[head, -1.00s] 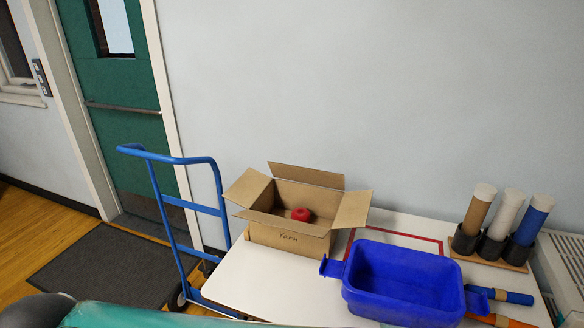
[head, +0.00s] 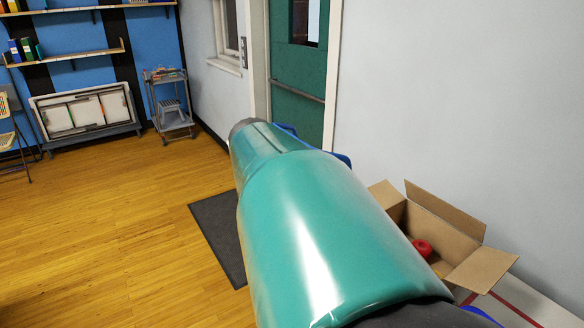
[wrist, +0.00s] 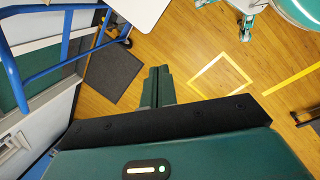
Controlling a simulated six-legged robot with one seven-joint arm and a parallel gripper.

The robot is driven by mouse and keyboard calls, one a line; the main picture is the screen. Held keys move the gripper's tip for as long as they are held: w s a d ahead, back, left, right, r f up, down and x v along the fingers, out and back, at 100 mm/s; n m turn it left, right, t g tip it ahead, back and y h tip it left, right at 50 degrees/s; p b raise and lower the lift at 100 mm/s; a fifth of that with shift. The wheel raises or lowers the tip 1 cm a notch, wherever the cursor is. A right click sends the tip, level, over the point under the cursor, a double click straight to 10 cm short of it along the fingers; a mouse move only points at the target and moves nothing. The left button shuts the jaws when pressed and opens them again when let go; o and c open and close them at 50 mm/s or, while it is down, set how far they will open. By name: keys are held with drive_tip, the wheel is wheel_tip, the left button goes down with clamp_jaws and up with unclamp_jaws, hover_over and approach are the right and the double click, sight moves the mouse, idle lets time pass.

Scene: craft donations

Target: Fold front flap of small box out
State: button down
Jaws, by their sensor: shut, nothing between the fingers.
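The small cardboard box (head: 445,230) stands open at the right of the head view, partly covered by my arm. Its back flap (head: 445,209) stands up and leans outward, its right flap (head: 482,268) sticks out to the side, and part of the left flap (head: 387,197) shows. Its front side and front flap are hidden behind my arm. A red ball of yarn (head: 422,248) lies inside. In the wrist view my gripper (wrist: 158,72) is shut and empty above the wooden floor. The box is not in the wrist view.
A white table corner (wrist: 140,10) and the blue hand truck (wrist: 65,40) show in the wrist view, near a dark mat (wrist: 113,75). The mat also shows in the head view (head: 215,232). A grey cart (head: 170,100) stands far back. The wooden floor is mostly clear.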

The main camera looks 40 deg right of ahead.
drive_tip(key=s+d+f+n+g+y, duration=0.15)
drive_tip(key=s+d+n, duration=0.35)
drive_tip(key=d, duration=1)
drive_tip(key=s+d+n+t+y, duration=0.1)
drive_tip(key=s+d+n+y, duration=0.15)
drive_tip(key=s+d, duration=0.9)
drive_tip(key=shift+n+g+h, duration=0.25)
drive_tip(key=shift+n+h, duration=0.1)
drive_tip(key=shift+h, duration=0.15)
drive_tip(key=shift+w+d+f, duration=0.65)
drive_tip(key=shift+d+f, duration=0.1)
drive_tip(key=shift+f, duration=1.25)
drive_tip(key=shift+w+d+f, duration=0.7)
drive_tip(key=shift+f, duration=1.25)
drive_tip(key=shift+w+d+f, duration=0.65)
drive_tip(key=shift+d+f, duration=0.1)
drive_tip(key=shift+f, duration=1.25)
drive_tip(key=shift+a, duration=0.1)
drive_tip(key=shift+w+a+f, duration=0.15)
drive_tip(key=shift+a+f, duration=0.1)
drive_tip(key=shift+a, duration=0.45)
drive_tip(key=shift+a, duration=0.1)
drive_tip(key=shift+w+a+f, duration=0.1)
drive_tip(key=shift+a+f, duration=0.25)
drive_tip(key=shift+a, duration=0.35)
drive_tip(key=shift+a, duration=0.15)
